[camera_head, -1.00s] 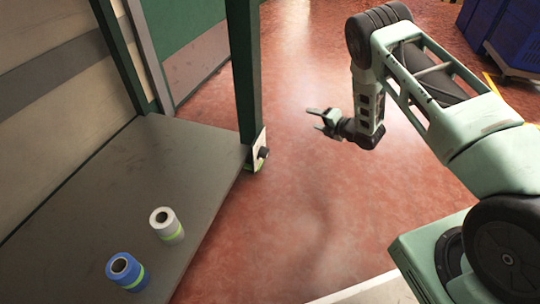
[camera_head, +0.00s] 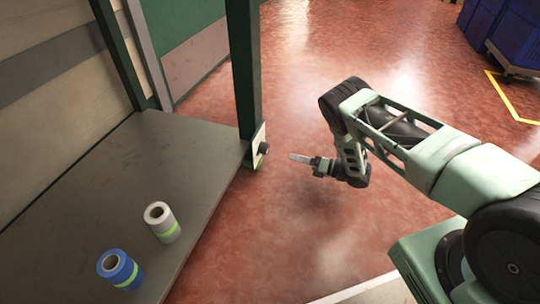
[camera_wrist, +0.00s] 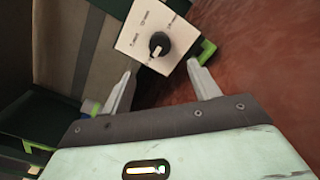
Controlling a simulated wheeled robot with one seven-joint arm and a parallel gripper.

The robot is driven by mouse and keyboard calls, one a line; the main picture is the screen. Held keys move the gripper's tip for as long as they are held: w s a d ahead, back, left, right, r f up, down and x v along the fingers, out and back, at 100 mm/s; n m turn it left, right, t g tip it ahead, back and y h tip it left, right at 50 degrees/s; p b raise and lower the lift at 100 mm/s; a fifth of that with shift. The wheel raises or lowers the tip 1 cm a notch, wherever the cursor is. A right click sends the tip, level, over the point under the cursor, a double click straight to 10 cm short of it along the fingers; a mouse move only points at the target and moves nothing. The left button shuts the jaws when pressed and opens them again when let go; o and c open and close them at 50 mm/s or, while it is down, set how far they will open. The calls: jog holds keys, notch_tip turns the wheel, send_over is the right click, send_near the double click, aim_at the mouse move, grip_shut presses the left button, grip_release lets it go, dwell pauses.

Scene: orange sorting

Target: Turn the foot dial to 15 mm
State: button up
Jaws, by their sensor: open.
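The foot dial is a black knob on a pale plate at the foot of the dark green post; the knob (camera_head: 263,148) shows in the head view. In the wrist view the knob (camera_wrist: 159,44) sits on the plate (camera_wrist: 132,35), which has small printed mm marks too blurred to read surely. A pale pointer mark on the knob faces the lower left of that view. My gripper (camera_head: 300,159) is open and empty, a short gap to the right of the knob. In the wrist view my gripper (camera_wrist: 160,67) has its fingers spread below the knob, not touching it.
A grey platform (camera_head: 125,185) left of the post holds a white roll (camera_head: 162,222) and a blue roll (camera_head: 120,270), each with a green band. The red floor (camera_head: 300,90) around my gripper is clear. Blue crates (camera_head: 495,35) stand far right.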

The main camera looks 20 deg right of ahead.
aim_at(268, 150)
jog(key=b+x, duration=0.4)
jog(key=x, duration=0.5)
jog(key=shift+w+a+f+b, duration=0.15)
jog(key=shift+w+a+b, duration=0.05)
jog(key=shift+b, duration=0.15)
jog(key=shift+w+a, duration=0.35)
jog(key=shift+a, duration=0.1)
jog(key=c, duration=1)
